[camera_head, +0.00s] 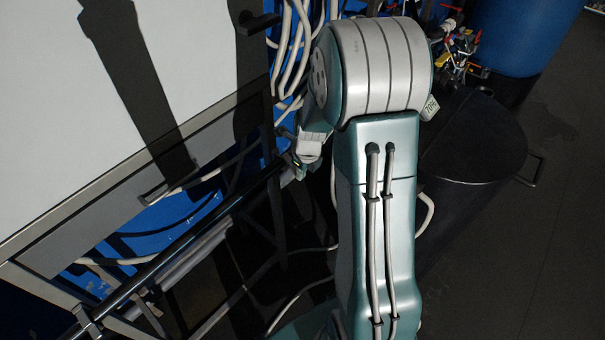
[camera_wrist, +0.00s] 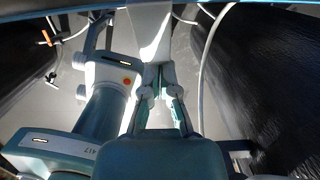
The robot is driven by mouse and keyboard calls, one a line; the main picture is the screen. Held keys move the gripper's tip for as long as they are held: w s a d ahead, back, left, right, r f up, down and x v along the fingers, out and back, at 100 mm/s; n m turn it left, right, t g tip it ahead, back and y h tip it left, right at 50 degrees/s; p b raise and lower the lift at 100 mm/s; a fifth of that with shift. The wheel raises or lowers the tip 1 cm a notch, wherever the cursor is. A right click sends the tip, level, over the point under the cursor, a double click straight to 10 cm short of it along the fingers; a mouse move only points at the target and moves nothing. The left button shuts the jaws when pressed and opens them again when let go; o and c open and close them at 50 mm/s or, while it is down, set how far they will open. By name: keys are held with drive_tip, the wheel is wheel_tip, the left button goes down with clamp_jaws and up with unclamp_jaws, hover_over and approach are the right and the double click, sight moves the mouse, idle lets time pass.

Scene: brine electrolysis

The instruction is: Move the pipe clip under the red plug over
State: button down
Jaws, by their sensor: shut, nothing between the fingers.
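I cannot make out the pipe clip or the red plug for sure in either view. In the wrist view my gripper (camera_wrist: 157,70) points away from the camera, its fingertips together with nothing seen between them. A pale upright surface lies just beyond the fingertips, and I cannot tell whether they touch it. In the head view my arm fills the middle and hides much of what lies behind it. A cluster of small red, yellow and metal fittings (camera_head: 460,55) shows at the upper right, too small to tell apart.
A large white panel (camera_head: 70,90) with a metal frame fills the left. White hoses (camera_head: 292,50) hang beside it, left of my arm. A blue barrel (camera_head: 525,35) and a dark round drum (camera_head: 475,140) stand at the right. Dark floor (camera_head: 550,250) is clear at the lower right.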

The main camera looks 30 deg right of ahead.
drive_tip(key=shift+w+a+r, duration=0.15)
drive_tip(key=shift+r, duration=0.2)
